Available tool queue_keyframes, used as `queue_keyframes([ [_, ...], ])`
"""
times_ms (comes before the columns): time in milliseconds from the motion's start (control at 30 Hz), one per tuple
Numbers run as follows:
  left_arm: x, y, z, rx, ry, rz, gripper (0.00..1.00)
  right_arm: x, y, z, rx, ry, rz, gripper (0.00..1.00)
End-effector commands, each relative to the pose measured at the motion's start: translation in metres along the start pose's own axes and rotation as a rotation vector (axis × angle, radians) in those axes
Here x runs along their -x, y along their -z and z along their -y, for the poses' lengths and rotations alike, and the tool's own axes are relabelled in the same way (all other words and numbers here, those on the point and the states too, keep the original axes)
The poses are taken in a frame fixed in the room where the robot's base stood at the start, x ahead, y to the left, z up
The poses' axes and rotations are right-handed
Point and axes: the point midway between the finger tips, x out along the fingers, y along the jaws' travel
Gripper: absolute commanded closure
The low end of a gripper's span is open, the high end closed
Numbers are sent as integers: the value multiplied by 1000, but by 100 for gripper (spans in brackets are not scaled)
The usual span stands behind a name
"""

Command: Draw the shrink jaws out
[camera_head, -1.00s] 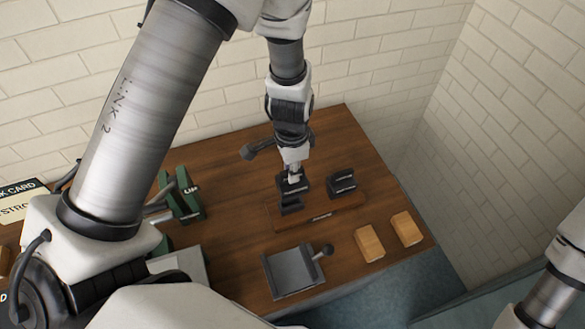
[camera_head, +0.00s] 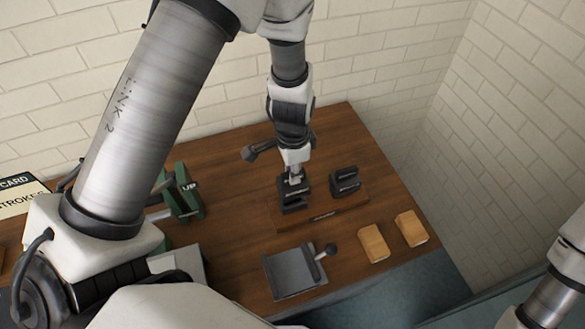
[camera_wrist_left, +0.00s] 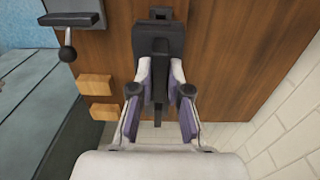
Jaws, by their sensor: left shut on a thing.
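My left gripper (camera_head: 294,178) points down at the wooden bench and is shut on a dark jaw block (camera_head: 292,200), at the left end of a low wooden rack (camera_head: 322,217). The wrist view shows the same dark block (camera_wrist_left: 158,40) between the two fingers of my left gripper (camera_wrist_left: 160,90). A second dark jaw block (camera_head: 345,181) stands apart, to the right on the rack. The lettering is too small to read, so I cannot tell which block is the shrink pair. Whether the held block touches the rack is unclear. My right gripper is out of view.
A green machine (camera_head: 183,194) marked UP stands left, partly behind my arm. A dark lever with a round knob (camera_head: 252,153) lies behind the gripper. A grey tray (camera_head: 291,275) with a knobbed lever is in front. Two wooden blocks (camera_head: 373,244) (camera_head: 411,228) sit right. White brick walls enclose the bench.

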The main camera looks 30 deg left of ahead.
Motion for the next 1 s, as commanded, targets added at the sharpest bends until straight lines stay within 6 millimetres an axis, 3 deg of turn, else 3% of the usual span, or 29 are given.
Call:
queue_keyframes([
  [33, -9, 1, 1, 0, 1, -2, 100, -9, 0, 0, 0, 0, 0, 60],
  [233, -22, 1, 1, 0, 2, -2, 100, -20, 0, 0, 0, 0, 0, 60],
  [1000, -24, 0, 0, 0, 1, -2, 100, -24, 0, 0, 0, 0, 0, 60],
])
